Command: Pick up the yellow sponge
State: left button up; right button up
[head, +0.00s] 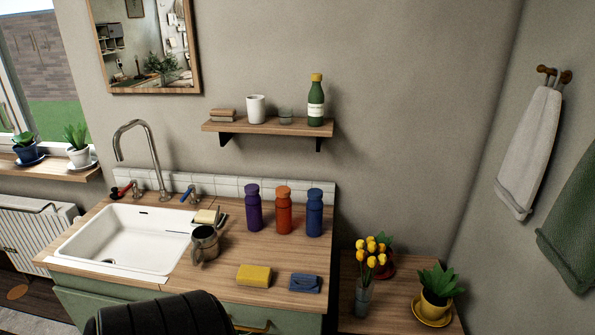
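The yellow sponge (254,275) lies flat on the wooden counter (215,285), near its front edge and to the right of the sink. A folded blue cloth (305,283) lies just to its right, with a small gap between them. Nothing covers the sponge. Neither of my grippers shows in the head view.
A grey mug (204,244) stands behind and left of the sponge, beside the white sink (128,240). Purple (253,208), orange (284,211) and blue (314,213) bottles stand at the back. A dark rounded form (165,315) rises at the bottom edge, before the counter.

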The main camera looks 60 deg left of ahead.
aim_at(252, 275)
jog(key=u, duration=3.15)
